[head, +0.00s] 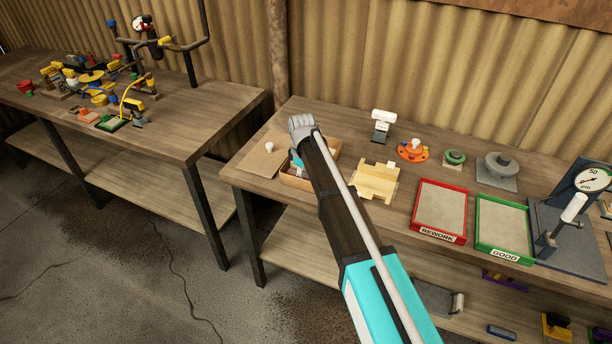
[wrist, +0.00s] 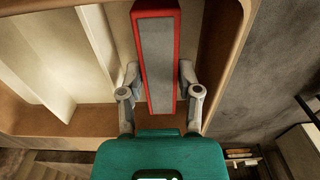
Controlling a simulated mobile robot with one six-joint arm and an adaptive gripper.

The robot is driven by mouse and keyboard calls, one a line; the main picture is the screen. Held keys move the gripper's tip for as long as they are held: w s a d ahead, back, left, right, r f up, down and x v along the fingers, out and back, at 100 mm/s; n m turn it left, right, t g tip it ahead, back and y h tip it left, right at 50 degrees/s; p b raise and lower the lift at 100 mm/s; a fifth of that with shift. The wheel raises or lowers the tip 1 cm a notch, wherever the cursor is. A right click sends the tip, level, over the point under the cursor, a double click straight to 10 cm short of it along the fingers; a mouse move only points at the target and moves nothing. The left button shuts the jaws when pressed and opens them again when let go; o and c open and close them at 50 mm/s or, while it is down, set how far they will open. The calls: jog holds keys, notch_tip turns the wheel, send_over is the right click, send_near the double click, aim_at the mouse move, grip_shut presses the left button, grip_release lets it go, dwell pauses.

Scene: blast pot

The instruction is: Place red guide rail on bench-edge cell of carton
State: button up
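The red guide rail (wrist: 158,60) shows in the wrist view as a red bar with a grey face, lying lengthwise between my two fingertips. My gripper (wrist: 160,80) has a finger against each long side of the rail. Around it are the brown walls of the carton (wrist: 215,62), and the rail is near the right-hand wall in that view. Whether the rail rests on the carton floor cannot be told. In the head view, my gripper (head: 302,128) is over the carton (head: 297,183), and my arm covers much of it.
A cream fixture (head: 375,182) stands right of the carton, with the red REWORK tray (head: 440,207) and green GOOD tray (head: 503,225) farther right. A flat brown board (head: 262,158) lies left of the carton.

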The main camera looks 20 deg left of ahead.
aim_at(303, 174)
jog(key=o, duration=0.4)
jog(key=shift+c, duration=0.2)
jog(key=shift+r, duration=0.1)
notch_tip(303, 174, up, 12)
jog(key=p, duration=1.2)
dwell(0.6)
